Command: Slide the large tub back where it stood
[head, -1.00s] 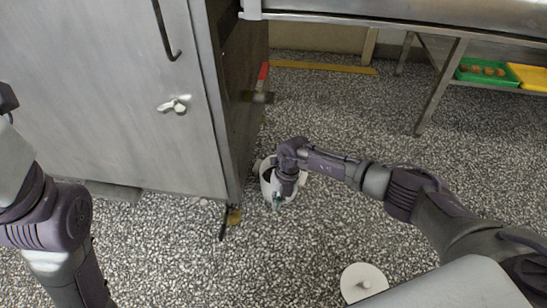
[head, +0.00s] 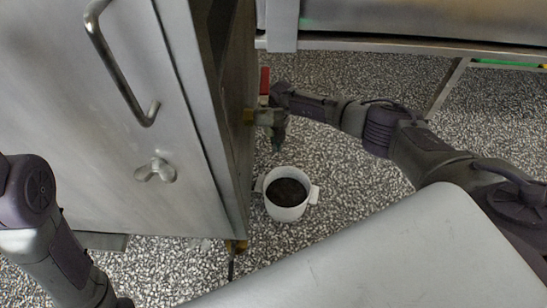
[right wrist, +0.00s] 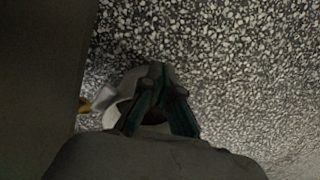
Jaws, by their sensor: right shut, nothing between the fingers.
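A white tub (head: 287,214) with handles on its sides and dark brown contents stands upright on the speckled floor, right of the steel cabinet's edge. My right gripper (head: 279,143) is beyond the tub in the head view, pointing down beside the valve, and looks apart from the tub. In the right wrist view its fingers (right wrist: 162,100) are shut and empty, with part of the tub (right wrist: 112,118) showing behind them. The fingers hide much of the tub there. My left arm comes in from the left, but its gripper is outside the view.
The steel cabinet (head: 80,120) fills the left, with a long door handle (head: 120,75) and a wing latch (head: 156,171). A brass valve (head: 264,117) with a red lever (head: 264,82) sticks out from its side. A steel frame (head: 410,42) crosses above.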

